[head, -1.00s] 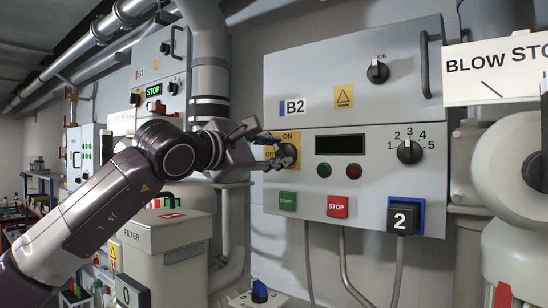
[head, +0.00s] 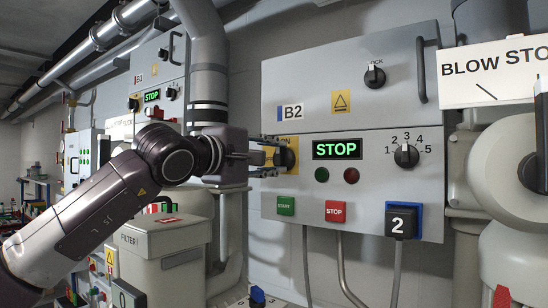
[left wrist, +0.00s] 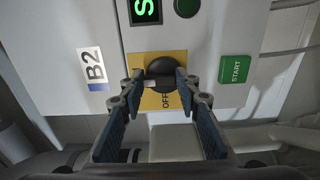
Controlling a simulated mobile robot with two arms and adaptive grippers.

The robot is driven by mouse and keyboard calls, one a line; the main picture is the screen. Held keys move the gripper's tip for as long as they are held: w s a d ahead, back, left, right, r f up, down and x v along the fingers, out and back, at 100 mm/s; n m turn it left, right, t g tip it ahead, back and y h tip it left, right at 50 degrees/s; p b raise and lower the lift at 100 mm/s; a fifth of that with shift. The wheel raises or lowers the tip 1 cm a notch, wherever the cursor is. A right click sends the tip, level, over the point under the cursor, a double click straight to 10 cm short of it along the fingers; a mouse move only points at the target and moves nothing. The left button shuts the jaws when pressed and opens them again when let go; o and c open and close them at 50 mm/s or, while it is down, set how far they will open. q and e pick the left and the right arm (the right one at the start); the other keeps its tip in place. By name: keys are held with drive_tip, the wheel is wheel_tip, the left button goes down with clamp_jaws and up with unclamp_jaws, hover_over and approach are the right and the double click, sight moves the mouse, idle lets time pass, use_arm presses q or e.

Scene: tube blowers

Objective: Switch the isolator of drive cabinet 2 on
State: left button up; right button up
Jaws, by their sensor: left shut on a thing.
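Drive cabinet 2 (head: 400,190) is the grey box marked B2 and 2 in the head view. Its isolator is a black rotary knob (left wrist: 160,75) on a yellow plate at the cabinet's left side. My left gripper (left wrist: 160,82) is shut on the knob, one finger on each side of it, and it also shows in the head view (head: 280,154). OFF can be read on the plate in the wrist view. The cabinet's display (head: 337,149) is lit and reads STOP in green. My arm hides part of the plate in the head view. My right gripper is not in view.
Below the display are a green lamp (head: 321,174) and a red lamp (head: 351,176). A green START button (head: 285,206), a red STOP button (head: 335,211) and a selector knob (head: 406,156) are on the same front. Cabinet B1 (head: 155,80) stands further left.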

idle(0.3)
use_arm(q)
drive_tip(key=o, duration=1.2)
drive_tip(key=shift+c, duration=0.2)
drive_tip(key=v, duration=1.2)
